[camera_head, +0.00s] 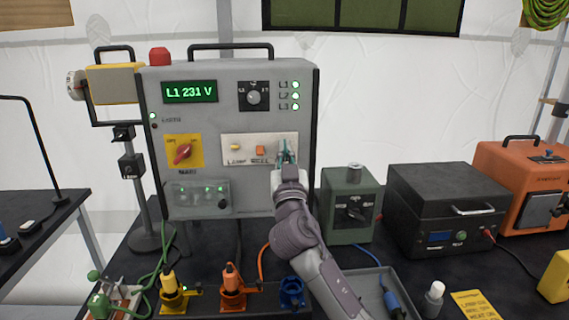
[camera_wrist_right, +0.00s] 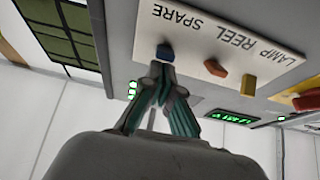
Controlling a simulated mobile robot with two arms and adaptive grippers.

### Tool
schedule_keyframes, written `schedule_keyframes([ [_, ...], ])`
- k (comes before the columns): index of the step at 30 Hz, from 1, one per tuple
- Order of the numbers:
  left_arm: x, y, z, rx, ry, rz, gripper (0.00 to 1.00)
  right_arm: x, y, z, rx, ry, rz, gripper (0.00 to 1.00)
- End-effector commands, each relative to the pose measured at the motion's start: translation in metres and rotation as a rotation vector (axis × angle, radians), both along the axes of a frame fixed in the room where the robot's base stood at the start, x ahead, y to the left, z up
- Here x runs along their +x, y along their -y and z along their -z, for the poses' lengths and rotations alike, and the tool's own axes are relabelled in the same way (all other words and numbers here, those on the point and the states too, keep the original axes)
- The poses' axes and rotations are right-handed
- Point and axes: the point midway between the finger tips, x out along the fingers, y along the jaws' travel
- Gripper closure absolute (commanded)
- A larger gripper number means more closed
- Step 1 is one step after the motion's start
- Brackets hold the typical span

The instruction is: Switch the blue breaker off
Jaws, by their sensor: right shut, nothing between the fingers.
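The blue breaker (camera_wrist_right: 165,52) is on the white breaker plate (camera_wrist_right: 205,40), at the end lettered SPARE in the right wrist view. In the head view it is hidden behind my right gripper, at the right end of the plate (camera_head: 246,138). My right gripper (camera_head: 287,158) is shut and empty, raised at the panel. In the wrist view its fingertips (camera_wrist_right: 160,72) are right at the blue breaker; I cannot tell whether they touch it. Whether the breaker is on or off is unclear. My left gripper is not in view.
An orange breaker (camera_head: 260,151) and a yellow breaker (camera_head: 234,147) share the plate. A red rotary switch (camera_head: 183,153) is further left on the grey cabinet (camera_head: 200,115). A green box (camera_head: 349,205) stands close right of my arm. Plugs and sockets line the front.

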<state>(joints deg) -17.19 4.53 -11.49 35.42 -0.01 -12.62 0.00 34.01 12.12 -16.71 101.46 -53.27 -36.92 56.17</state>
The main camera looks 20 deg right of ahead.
Motion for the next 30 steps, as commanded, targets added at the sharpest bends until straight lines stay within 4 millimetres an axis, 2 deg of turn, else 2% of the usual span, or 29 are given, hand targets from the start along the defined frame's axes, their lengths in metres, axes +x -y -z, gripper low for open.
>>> schedule_keyframes([
  [5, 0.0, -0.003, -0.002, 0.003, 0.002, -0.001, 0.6, -0.004, -0.001, 0.001, 0.001, -0.002, -0.001, 1.0],
  [8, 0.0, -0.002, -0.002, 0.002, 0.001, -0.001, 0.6, -0.014, -0.005, 0.007, 0.001, -0.003, -0.002, 1.0],
  [21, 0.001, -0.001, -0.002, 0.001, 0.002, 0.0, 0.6, -0.088, -0.027, 0.044, 0.003, -0.004, -0.002, 1.0],
  [25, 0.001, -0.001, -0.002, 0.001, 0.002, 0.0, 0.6, -0.099, -0.03, 0.049, 0.0, -0.002, -0.001, 1.0],
  [30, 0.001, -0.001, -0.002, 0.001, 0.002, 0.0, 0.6, -0.104, -0.031, 0.05, -0.001, -0.001, 0.0, 1.0],
])
